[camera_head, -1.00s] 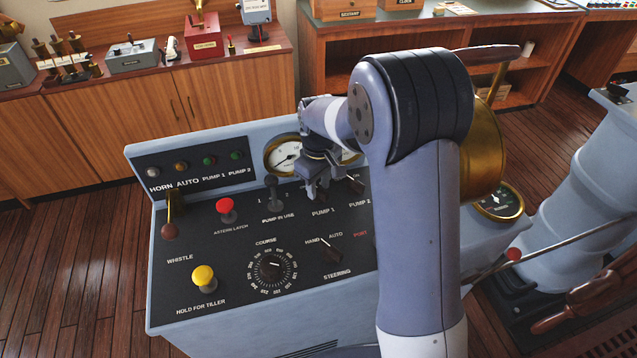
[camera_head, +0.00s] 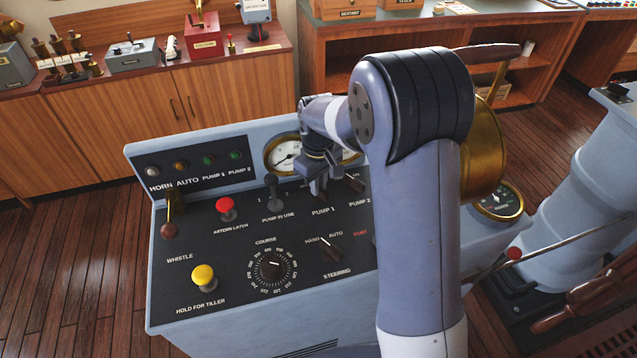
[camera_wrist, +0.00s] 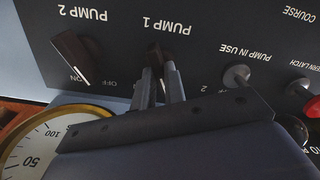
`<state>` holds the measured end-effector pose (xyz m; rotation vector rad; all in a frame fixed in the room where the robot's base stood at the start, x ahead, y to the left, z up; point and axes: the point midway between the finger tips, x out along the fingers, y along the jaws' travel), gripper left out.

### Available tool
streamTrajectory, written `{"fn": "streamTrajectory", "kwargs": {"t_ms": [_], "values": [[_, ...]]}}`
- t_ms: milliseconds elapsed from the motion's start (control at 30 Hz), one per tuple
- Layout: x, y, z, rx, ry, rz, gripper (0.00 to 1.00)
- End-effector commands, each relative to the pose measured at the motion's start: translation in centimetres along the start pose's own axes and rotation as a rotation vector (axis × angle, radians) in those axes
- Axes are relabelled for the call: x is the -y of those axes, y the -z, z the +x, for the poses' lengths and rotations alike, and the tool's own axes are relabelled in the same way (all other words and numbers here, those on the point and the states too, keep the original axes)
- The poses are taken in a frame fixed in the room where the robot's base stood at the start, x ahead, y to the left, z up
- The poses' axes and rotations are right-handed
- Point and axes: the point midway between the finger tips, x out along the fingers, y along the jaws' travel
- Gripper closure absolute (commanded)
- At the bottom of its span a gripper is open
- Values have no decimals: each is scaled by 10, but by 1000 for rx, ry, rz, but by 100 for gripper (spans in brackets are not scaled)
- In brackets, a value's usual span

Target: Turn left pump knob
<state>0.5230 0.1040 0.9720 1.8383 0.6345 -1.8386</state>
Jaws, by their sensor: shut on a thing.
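The left pump knob, labelled PUMP 1 (camera_wrist: 155,52), is a dark knob on the black console panel. It is mostly hidden behind my fingers in the wrist view. My gripper (camera_wrist: 161,75) is shut on this knob, with one finger on each side. In the head view my gripper (camera_head: 319,190) points down at the panel just above the PUMP 1 label, and the knob is hidden there. The PUMP 2 knob (camera_wrist: 78,56) beside it is free and has ON and OFF marks.
The pump-in-use switch (camera_head: 272,183) stands close to the left of my gripper. A red latch button (camera_head: 225,205) is farther left. A brass-rimmed gauge (camera_head: 284,156) is right behind. The steering knob (camera_head: 331,249) and course dial (camera_head: 270,266) lie in front.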

Motion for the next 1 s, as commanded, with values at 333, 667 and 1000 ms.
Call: {"fn": "streamTrajectory", "kwargs": {"t_ms": [333,667,1000], "values": [[0,0,0,0,0,257,100],[0,0,0,-1,0,570,100],[0,1,-1,-2,0,838,100]]}}
